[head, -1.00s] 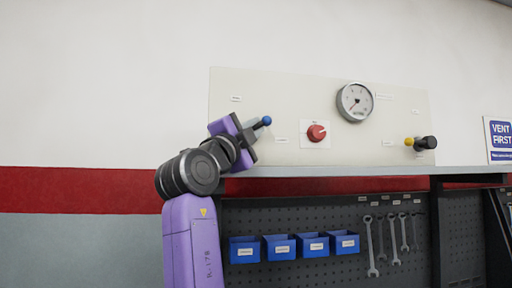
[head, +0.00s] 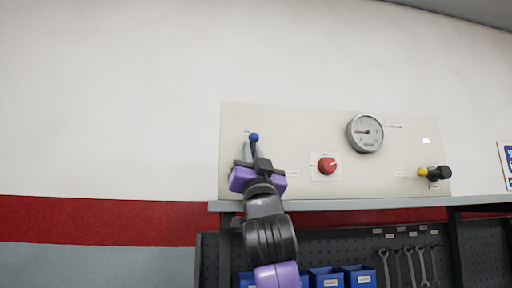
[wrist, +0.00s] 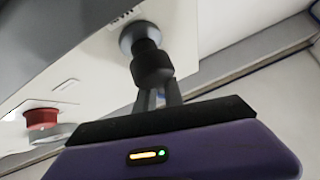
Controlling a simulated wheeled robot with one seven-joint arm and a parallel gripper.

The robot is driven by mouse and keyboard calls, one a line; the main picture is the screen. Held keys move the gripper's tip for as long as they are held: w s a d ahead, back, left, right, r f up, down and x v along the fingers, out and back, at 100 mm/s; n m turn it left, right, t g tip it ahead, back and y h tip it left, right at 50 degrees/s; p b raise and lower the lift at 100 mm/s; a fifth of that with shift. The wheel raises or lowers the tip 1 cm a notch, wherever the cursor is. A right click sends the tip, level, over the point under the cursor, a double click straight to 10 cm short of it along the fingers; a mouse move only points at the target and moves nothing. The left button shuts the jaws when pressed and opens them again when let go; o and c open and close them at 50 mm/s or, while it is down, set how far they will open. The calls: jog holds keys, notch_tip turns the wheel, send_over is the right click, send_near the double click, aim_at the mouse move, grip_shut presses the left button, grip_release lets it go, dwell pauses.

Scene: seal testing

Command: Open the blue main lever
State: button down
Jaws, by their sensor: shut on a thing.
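The blue main lever shows in the head view as a blue ball (head: 253,138) at the left of the pale panel (head: 300,122). The ball stands just above my gripper (head: 254,154), and the lever appears to point up. My gripper is shut on the lever and hides most of its stem. In the wrist view my gripper's fingers (wrist: 160,97) meet a black hub (wrist: 152,65) on the panel; the blue ball is out of that view.
A red knob (head: 327,166) and a round gauge (head: 366,132) are right of my gripper. A yellow-tipped lever (head: 423,172) with a black hub is farther right. Below are a shelf edge (head: 350,204), blue bins (head: 327,279) and hanging wrenches (head: 410,266).

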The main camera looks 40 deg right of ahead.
jog(key=shift+w+a+f+n+t+y+p, duration=0.1)
jog(key=shift+w+f+n+t+y+p, duration=0.15)
jog(key=shift+n+y, duration=0.5)
jog(key=shift+w+a+n+t+y+p, duration=0.15)
jog(key=shift+n+t+y, duration=0.2)
jog(key=shift+n+y, duration=0.4)
jog(key=shift+w+a+f+n+t+y+p, duration=0.1)
jog(key=shift+f+n+t+y+p, duration=0.15)
jog(key=shift+n+y, duration=0.5)
jog(key=shift+n, duration=0.25)
jog(key=c, duration=1.5)
grip_release()
jog(key=shift+o, duration=0.2)
jog(key=shift+d, duration=0.15)
jog(key=shift+s+r, duration=0.1)
jog(key=shift+r, duration=0.15)
jog(key=b+v, duration=0.3)
jog(key=v, duration=0.5)
